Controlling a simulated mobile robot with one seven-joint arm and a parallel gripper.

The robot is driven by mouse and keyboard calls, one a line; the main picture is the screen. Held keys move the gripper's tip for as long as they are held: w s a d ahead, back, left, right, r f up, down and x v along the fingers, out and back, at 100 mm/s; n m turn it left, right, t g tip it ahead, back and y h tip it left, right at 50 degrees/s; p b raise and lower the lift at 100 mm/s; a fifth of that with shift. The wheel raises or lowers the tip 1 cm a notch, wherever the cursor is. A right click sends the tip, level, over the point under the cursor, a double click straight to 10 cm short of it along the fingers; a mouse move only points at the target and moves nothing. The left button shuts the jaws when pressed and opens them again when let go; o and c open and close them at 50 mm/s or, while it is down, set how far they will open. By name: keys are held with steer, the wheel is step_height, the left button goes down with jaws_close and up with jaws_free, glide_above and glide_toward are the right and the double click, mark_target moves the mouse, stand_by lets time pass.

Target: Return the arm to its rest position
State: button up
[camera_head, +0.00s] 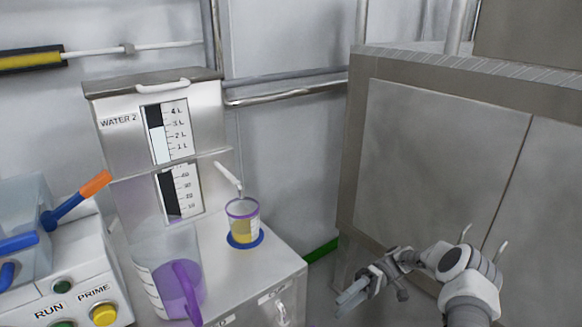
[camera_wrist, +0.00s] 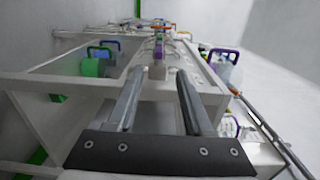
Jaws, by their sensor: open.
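My gripper (camera_head: 352,297) is at the lower right of the head view, in front of the grey cabinet. In the wrist view my gripper (camera_wrist: 157,88) shows two parallel fingers set apart, with nothing held between them. My arm bends beside the cabinet, clear of the dispenser. The wrist view looks along a white bench frame (camera_wrist: 62,82) with coloured-handled vessels on it.
The WATER 2 dispenser (camera_head: 120,160) stands left of my gripper. A purple-rimmed cup (camera_head: 243,228) sits on a blue disc under its spout. A purple-handled jug (camera_head: 160,285) is in front. The grey cabinet (camera_head: 430,150) fills the right.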

steer(key=s+a+r+m+t+h, duration=0.1)
steer(key=s+a+r+t+h, duration=0.3)
steer(key=r, duration=0.6)
steer(key=s+r+m+t+h, duration=0.1)
steer(key=r+m+h, duration=0.1)
steer(key=r+h, duration=0.6)
steer(key=s+d+r+m+t+h, duration=0.1)
steer(key=s+r+m+t, duration=0.1)
steer(key=s+r+t, duration=0.45)
steer(key=s+d+r+m+t+h, duration=0.15)
steer(key=s+r+t, duration=0.25)
steer(key=s, duration=0.5)
step_height(320, 180, up, 23)
steer(key=p, duration=2.2)
steer(key=shift+s+a, duration=0.15)
steer(key=shift+a, duration=0.25)
